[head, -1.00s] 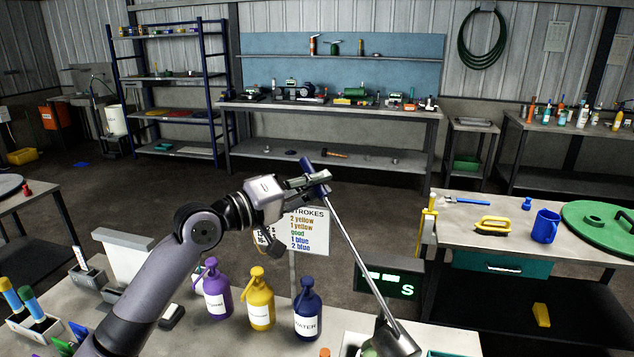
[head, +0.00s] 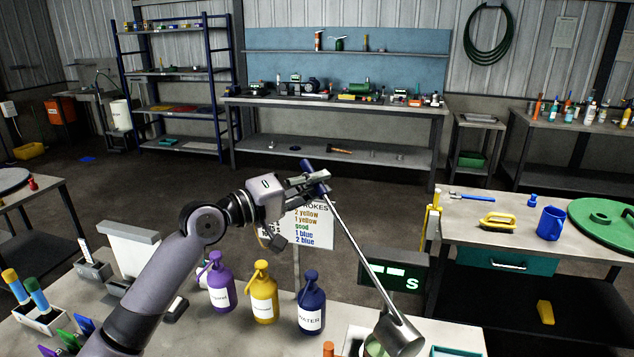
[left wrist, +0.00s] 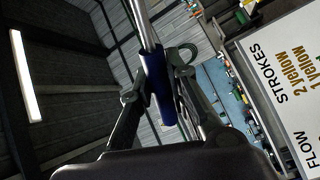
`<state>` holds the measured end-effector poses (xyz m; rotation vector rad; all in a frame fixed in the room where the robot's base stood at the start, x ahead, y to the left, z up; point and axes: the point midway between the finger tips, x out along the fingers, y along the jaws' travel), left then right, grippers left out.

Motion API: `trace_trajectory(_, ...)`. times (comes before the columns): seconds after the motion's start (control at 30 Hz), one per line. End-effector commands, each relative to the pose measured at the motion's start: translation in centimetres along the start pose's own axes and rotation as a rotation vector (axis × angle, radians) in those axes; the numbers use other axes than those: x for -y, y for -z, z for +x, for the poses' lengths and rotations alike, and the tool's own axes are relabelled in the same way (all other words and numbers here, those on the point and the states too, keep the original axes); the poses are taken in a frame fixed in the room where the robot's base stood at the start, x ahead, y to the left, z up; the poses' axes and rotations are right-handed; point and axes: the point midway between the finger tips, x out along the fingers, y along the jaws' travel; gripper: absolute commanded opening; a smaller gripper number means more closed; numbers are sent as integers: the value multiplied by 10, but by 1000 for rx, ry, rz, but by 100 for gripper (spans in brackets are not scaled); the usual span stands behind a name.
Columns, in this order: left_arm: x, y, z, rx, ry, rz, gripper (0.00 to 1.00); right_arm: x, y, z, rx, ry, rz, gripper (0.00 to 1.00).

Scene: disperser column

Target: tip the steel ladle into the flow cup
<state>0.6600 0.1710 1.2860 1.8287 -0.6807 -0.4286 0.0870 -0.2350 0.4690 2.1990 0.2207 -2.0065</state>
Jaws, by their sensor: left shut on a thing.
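The steel ladle (head: 358,252) has a blue handle and a long shiny rod slanting down to the right. My left gripper (head: 318,181) is shut on the blue handle, high above the bench. The left wrist view also shows the blue handle (left wrist: 156,88) between the fingers. The ladle's steel bowl (head: 402,337) is tilted at the bottom edge of the head view. A greenish round surface shows beside the bowl's lower left; I cannot tell whether it is the flow cup or the bowl's inside. The flow cup is not clearly visible. My right gripper is out of view.
Purple (head: 217,286), yellow (head: 263,296) and dark blue (head: 311,305) bottles stand on the near bench, left of the bowl. A strokes sign (head: 314,226) and a dark display (head: 396,275) stand behind. A side table at right holds a blue mug (head: 550,223).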

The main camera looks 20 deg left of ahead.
Motion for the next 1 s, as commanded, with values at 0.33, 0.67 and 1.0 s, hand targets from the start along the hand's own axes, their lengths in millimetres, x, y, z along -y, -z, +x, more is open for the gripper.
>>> trace_trajectory(0.33,9,2,0,0,2,-42,0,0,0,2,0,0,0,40)
trace_trajectory(0.67,19,3,1,0,7,-76,0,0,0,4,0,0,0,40)
trace_trajectory(1.0,29,4,1,1,12,-113,0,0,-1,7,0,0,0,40)
